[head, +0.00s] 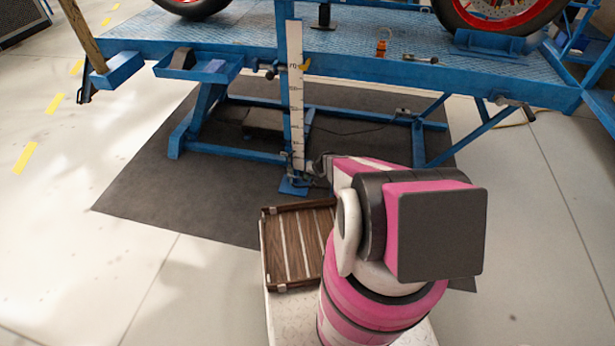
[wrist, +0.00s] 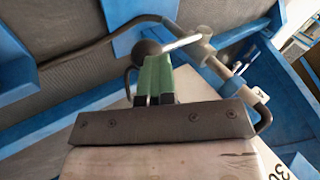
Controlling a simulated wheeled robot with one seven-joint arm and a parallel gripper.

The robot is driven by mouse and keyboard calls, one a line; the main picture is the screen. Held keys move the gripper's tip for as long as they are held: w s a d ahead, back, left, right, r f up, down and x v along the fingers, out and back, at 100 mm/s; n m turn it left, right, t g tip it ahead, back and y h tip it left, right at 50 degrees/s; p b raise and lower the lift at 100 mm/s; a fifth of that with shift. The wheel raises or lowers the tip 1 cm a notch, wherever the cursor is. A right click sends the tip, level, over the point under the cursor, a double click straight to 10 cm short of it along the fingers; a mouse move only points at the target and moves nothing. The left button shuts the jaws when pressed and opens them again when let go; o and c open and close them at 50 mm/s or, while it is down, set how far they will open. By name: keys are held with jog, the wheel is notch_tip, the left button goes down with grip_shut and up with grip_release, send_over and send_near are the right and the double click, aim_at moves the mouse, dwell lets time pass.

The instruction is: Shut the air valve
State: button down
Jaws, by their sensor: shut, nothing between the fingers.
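In the wrist view, the air valve (wrist: 203,52) appears as a grey fitting in a dark air line, with a silver lever (wrist: 182,43) ending in a dark round knob (wrist: 147,51). My gripper (wrist: 157,62) has green fingers, shut and empty. Its tips are close to the knob and lever; I cannot tell whether they touch. In the head view, my gripper is near the foot of the white ruler post (head: 296,110), mostly hidden behind my arm. The valve is not clear there. Whether the lever stands open or shut is unclear.
The blue lift platform (head: 350,50) with motorcycle wheels overhangs the gripper. Blue lift legs (head: 200,120) stand left and right. A slatted wooden tray (head: 290,240) lies in front of the post. A yellow-handled part (head: 304,66) sits high on the post. The dark mat (head: 150,190) is clear at left.

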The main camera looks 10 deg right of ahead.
jog(key=s+d+f+v, duration=0.1)
jog(key=v, duration=1)
jog(key=shift+d, duration=0.35)
jog(key=s+a+r+g+h, duration=0.1)
jog(key=s+r, duration=0.4)
jog(key=r, duration=0.5)
jog(key=s+a+r+n+g+h, duration=0.1)
jog(key=s+a+r+h, duration=0.1)
jog(key=s+r, duration=0.4)
jog(key=s+a+r+g+h, duration=0.1)
jog(key=s+r, duration=0.4)
jog(key=r, duration=1)
jog(key=shift+s+a+r+n+g+h, duration=0.2)
jog(key=shift+a+n+g+h, duration=0.1)
jog(key=shift+a+h, duration=0.6)
jog(key=shift+d, duration=0.15)
